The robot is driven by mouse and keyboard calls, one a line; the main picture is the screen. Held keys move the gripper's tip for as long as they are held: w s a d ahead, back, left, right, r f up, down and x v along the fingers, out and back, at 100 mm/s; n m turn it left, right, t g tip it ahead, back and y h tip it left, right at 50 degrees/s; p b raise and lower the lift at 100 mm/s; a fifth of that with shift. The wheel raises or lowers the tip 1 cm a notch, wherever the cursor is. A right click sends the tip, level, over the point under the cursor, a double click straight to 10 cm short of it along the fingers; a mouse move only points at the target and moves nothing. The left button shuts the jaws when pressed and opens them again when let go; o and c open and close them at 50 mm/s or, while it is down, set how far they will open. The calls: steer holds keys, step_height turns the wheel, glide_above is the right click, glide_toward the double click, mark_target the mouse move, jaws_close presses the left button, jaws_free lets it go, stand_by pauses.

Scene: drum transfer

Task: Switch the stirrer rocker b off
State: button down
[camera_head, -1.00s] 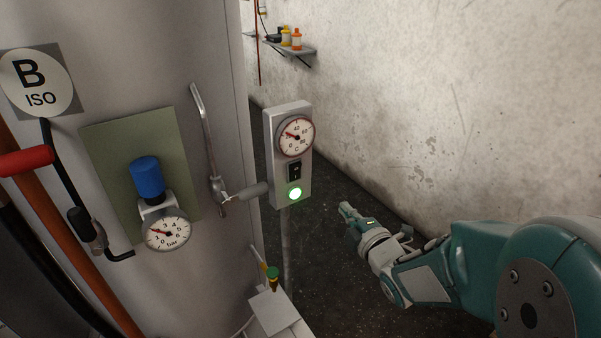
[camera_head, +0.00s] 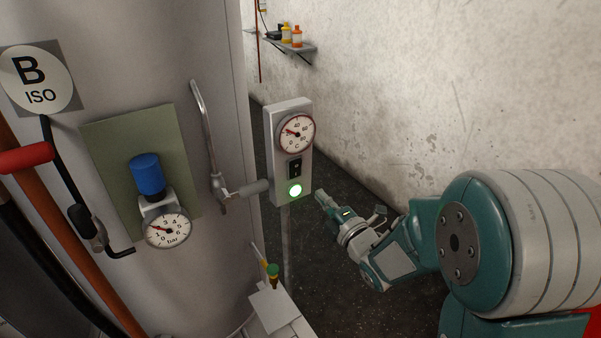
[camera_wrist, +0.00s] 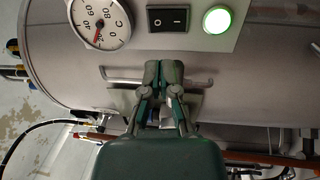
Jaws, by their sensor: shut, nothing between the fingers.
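The stirrer rocker (camera_head: 295,169) is a small black switch on a pale grey control box (camera_head: 279,150). It sits between a round temperature gauge (camera_head: 297,133) and a lit green lamp (camera_head: 295,190). In the wrist view the rocker (camera_wrist: 168,18) shows O and I marks, with the green lamp (camera_wrist: 217,19) to its right and the gauge (camera_wrist: 100,22) to its left. My gripper (camera_head: 321,196) is shut and empty, right of and slightly below the lamp. In the wrist view its closed fingertips (camera_wrist: 164,66) appear below the rocker, apart from it.
A concrete wall (camera_head: 430,90) stands at right, with a shelf of bottles (camera_head: 290,46).

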mark_target(295, 167)
steer(key=x, duration=0.9)
steer(key=shift+w, duration=0.1)
steer(key=shift+r, duration=0.1)
steer(key=shift+w+a+r, duration=0.1)
steer(key=shift+a, duration=0.05)
